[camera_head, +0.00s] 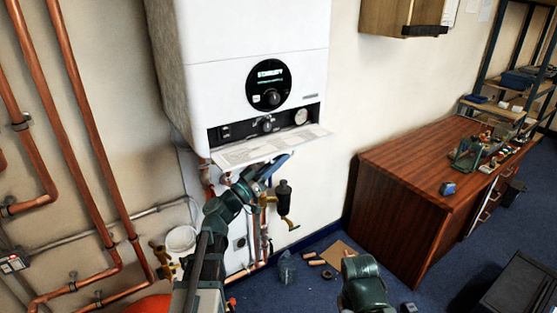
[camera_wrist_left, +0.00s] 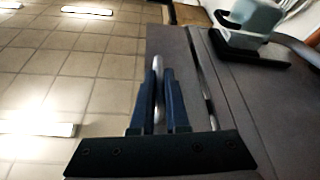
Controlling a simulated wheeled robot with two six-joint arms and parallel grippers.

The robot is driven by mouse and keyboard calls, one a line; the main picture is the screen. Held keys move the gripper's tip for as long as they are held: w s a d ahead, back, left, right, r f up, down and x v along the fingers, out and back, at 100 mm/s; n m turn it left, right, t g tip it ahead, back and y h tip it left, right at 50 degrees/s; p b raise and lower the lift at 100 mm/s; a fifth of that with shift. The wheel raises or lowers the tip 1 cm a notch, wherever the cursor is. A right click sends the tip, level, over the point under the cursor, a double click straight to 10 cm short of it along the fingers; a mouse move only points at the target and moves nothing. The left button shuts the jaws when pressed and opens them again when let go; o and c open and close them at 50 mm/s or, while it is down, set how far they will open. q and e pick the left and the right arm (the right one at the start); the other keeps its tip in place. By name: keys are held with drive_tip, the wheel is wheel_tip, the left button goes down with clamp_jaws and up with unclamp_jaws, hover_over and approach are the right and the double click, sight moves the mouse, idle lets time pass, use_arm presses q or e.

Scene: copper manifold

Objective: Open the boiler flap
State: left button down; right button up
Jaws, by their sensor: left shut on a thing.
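The white boiler (camera_head: 255,40) hangs on the wall in the head view. Its flap (camera_head: 245,153) is folded down and out from the lower front, with a printed inner face showing. The recessed control strip (camera_head: 225,131) above it is exposed, with a knob and a round gauge. My left gripper (camera_head: 281,162) is at the flap's underside and front edge. In the left wrist view its two blue fingers (camera_wrist_left: 159,95) are shut on a thin pale edge, which fits the flap. My right gripper is not in view; only part of my right arm shows at the bottom.
Copper pipes (camera_head: 75,90) run along the left wall. Valves and a black-and-brass fitting (camera_head: 285,200) hang below the boiler. A wooden desk (camera_head: 410,190) stands at right. Loose parts lie on the blue floor.

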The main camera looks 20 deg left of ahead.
use_arm(q)
drive_tip(key=shift+s+d+r+n+y, duration=0.1)
drive_tip(key=shift+r+n+y, duration=0.35)
drive_tip(key=shift+n, duration=0.35)
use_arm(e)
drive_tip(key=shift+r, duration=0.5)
use_arm(q)
drive_tip(key=c, duration=0.9)
unclamp_jaws()
drive_tip(key=shift+f, duration=0.1)
drive_tip(key=shift+b+v, duration=2.4)
drive_tip(key=shift+v, duration=4.5)
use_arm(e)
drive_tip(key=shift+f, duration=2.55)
use_arm(q)
drive_tip(key=shift+f, duration=0.15)
